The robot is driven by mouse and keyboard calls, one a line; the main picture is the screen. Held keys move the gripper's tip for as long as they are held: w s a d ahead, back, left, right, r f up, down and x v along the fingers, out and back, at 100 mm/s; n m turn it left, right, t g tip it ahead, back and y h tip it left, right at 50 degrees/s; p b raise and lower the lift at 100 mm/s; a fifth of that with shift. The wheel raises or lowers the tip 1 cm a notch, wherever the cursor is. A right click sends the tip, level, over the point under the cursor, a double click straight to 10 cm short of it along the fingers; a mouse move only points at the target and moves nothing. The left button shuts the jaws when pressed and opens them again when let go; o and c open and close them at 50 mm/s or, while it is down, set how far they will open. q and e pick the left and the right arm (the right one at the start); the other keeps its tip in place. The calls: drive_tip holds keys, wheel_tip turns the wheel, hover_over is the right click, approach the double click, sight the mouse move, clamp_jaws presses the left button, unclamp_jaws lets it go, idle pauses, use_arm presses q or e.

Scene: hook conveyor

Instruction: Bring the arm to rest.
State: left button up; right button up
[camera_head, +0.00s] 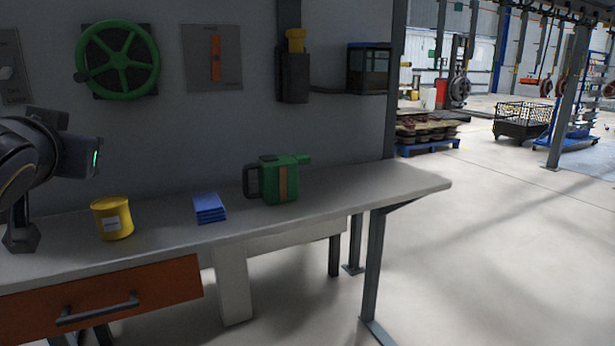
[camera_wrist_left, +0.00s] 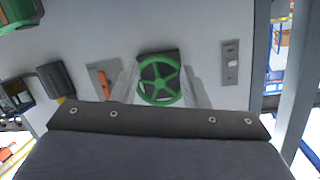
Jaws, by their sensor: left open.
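My left arm (camera_head: 45,155) comes in from the left edge in the head view, raised above the left end of the workbench. Its dark wrist part with a small green light is in front of the grey wall panel, below and left of the green handwheel (camera_head: 118,60). In the left wrist view my left gripper (camera_wrist_left: 162,80) is open, its two pale fingers apart with nothing held between them. The green handwheel (camera_wrist_left: 160,80) shows beyond and between the fingers; whether they touch it cannot be told. My right gripper is not in view.
The workbench (camera_head: 340,205) holds a yellow tin (camera_head: 112,218), a blue stack (camera_head: 208,208) and a green can (camera_head: 280,180). The wall carries an orange switch (camera_head: 215,58) and a dark box with a yellow top (camera_head: 294,75). Open floor (camera_head: 500,250) lies to the right.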

use_arm(q)
drive_tip(key=s+d+f+m+g+h, duration=0.1)
drive_tip(key=s+d+f+g+h, duration=0.2)
drive_tip(key=f, duration=0.9)
drive_tip(key=s+d+f+g+h, duration=0.2)
drive_tip(key=s+d+f+h, duration=0.1)
drive_tip(key=f, duration=1)
drive_tip(key=s+d+f+g+h, duration=0.2)
drive_tip(key=s+d+f+h, duration=0.1)
drive_tip(key=s+d+f, duration=0.3)
drive_tip(key=s+d+f+g+h, duration=0.15)
drive_tip(key=s+d+f, duration=0.3)
drive_tip(key=f, duration=0.45)
wheel_tip(320, 180, up, 33)
drive_tip(key=a+p, duration=0.1)
drive_tip(key=p, duration=3.2)
drive_tip(key=shift+w+a+r+h, duration=0.1)
drive_tip(key=shift+h, duration=0.15)
